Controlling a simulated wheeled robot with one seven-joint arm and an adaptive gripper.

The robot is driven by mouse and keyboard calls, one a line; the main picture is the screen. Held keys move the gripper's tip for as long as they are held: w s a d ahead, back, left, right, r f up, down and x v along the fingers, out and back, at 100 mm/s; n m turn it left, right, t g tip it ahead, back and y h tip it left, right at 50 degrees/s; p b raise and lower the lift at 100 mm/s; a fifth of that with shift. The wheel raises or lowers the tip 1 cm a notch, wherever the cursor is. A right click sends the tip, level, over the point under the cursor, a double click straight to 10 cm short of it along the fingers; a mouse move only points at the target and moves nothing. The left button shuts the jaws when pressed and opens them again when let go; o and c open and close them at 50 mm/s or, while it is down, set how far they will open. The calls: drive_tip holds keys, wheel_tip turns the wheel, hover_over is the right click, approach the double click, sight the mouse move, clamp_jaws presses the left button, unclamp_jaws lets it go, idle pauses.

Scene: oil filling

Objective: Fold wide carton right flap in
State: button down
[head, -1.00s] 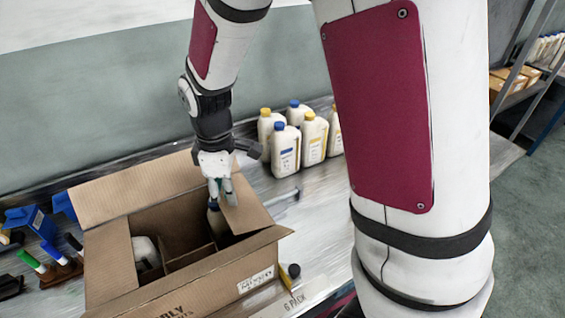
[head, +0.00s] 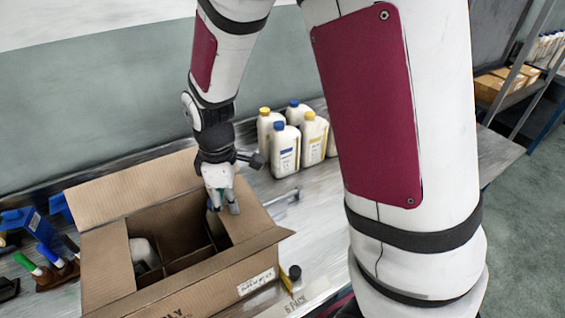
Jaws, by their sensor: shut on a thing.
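The wide brown carton (head: 190,294) stands open on the bench in the head view. Its right flap (head: 256,222) leans inward over the right side of the opening. The left flap (head: 106,268) also lies inward, and the back flap (head: 130,188) stands up and outward. The front flap extends at the near side. My gripper (head: 225,209) is at the inner edge of the right flap, with its fingers closed on it. The exact contact is small and partly hidden. Inside, cardboard dividers and a white bottle (head: 145,254) show.
Several white bottles (head: 285,150) with blue and yellow caps stand behind and right of the carton. A dark-capped yellow item (head: 294,275) lies by the carton's right front.

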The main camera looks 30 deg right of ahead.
wheel_tip(320, 180, up, 11)
drive_tip(key=p, duration=0.4)
idle(0.4)
drive_tip(key=s+d+r+m+t+b, duration=0.2)
drive_tip(key=s+d+r+m, duration=0.1)
drive_tip(key=s+r+m, duration=0.2)
drive_tip(key=s+d+r+m+t+b, duration=0.3)
drive_tip(key=s+r+m, duration=0.2)
drive_tip(key=s+m, duration=0.2)
drive_tip(key=shift+s+d+t, duration=0.2)
drive_tip(key=shift+s+t, duration=0.1)
drive_tip(key=shift+s, duration=1)
drive_tip(key=shift+r, duration=0.1)
